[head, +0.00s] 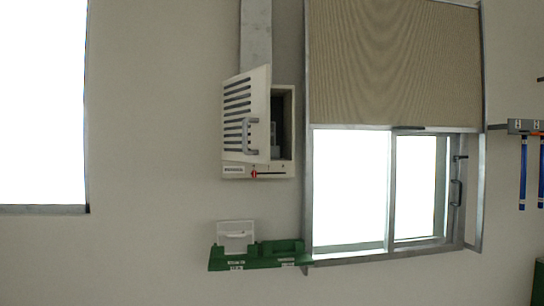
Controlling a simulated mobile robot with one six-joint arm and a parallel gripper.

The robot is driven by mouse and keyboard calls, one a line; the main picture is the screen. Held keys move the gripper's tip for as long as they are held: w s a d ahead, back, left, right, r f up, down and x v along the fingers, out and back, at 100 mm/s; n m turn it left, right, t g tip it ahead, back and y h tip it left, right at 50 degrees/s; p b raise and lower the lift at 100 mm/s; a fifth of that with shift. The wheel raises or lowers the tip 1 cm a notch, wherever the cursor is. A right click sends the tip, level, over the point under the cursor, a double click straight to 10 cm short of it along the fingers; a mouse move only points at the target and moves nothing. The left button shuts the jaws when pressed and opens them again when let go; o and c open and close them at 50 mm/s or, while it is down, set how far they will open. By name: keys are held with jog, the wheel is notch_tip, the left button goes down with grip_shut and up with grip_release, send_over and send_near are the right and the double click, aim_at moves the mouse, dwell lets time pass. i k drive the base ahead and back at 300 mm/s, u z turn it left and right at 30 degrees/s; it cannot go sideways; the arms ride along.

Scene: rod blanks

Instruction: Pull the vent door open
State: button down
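The vent door (246,114) is a pale, slotted panel on a wall-mounted vent box (286,170). It is hinged on the left and stands partly open, swung out toward me. A grey bar handle (250,136) is on its right part. The dark inside of the box (288,110) shows to the right of the door, with a small grey thing low in it. Below the door, the box front has a label and a small red lever or pointer. My gripper is not in this view.
A grey duct (256,32) rises above the box. A green wall shelf (264,262) with a white bin (236,236) hangs below. A window with a beige blind (395,65) is to the right. Blue-handled things (523,172) hang at the far right.

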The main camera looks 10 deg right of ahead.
aim_at(246, 114)
jog(key=i, duration=0.85)
jog(key=u, duration=0.05)
